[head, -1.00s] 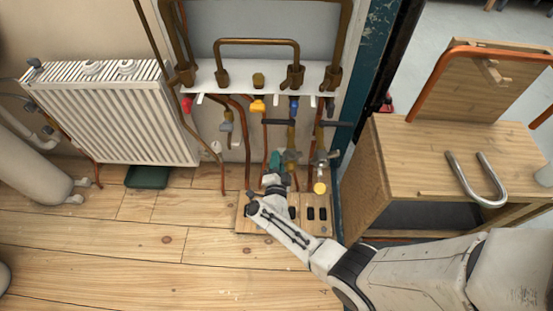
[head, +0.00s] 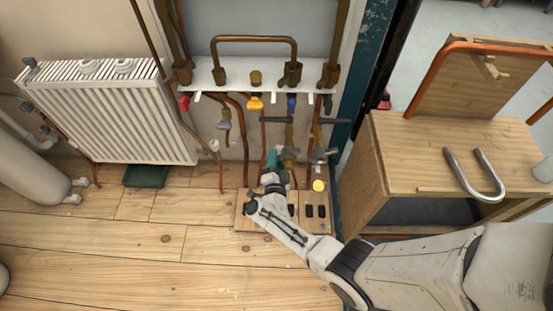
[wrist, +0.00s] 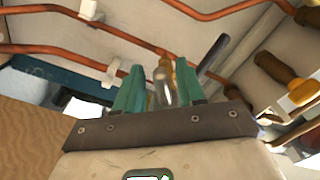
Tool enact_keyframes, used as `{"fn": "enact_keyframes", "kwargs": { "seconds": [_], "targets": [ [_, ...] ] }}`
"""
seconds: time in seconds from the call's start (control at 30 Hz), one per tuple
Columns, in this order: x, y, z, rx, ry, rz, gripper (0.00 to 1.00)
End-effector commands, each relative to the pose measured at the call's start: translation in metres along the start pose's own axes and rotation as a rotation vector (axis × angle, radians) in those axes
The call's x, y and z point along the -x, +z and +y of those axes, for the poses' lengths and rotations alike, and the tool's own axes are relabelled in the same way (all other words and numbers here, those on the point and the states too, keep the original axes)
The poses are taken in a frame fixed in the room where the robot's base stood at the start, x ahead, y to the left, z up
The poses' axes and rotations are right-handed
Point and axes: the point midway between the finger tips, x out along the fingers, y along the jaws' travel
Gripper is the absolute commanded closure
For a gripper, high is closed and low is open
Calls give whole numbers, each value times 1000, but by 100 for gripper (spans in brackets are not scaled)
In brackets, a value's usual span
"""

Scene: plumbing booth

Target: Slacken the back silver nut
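My gripper (head: 271,158) is low among the pipes under the white shelf, its teal fingers beside a grey-silver fitting (head: 289,154) on a brass-coloured vertical pipe. In the wrist view my gripper (wrist: 160,68) has its two teal fingers apart. A shiny silver piece (wrist: 164,88) shows between them, with a brass-coloured part behind it. I see gaps beside it, so the fingers do not look closed on it. A second silver fitting (head: 320,156) is on the pipe to the right. I cannot tell which fitting carries the back silver nut.
The white pipe shelf (head: 205,78) has red, yellow and blue handles under it. A yellow knob (head: 319,185) is right of my gripper. A wooden bench (head: 450,150) stands right, a white radiator (head: 110,115) left. The wooden floor (head: 130,265) at front left is clear.

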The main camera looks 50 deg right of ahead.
Motion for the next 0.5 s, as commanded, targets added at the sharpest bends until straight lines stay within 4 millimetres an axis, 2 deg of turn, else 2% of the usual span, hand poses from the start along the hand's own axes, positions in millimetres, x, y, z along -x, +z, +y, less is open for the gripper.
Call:
{"fn": "enact_keyframes", "kwargs": {
  "seconds": [0.3,0.5],
  "targets": [
    [2,-1,-1,-2,-1,1,58],
    [28,-1,-3,0,-2,-3,58]
  ]
}}
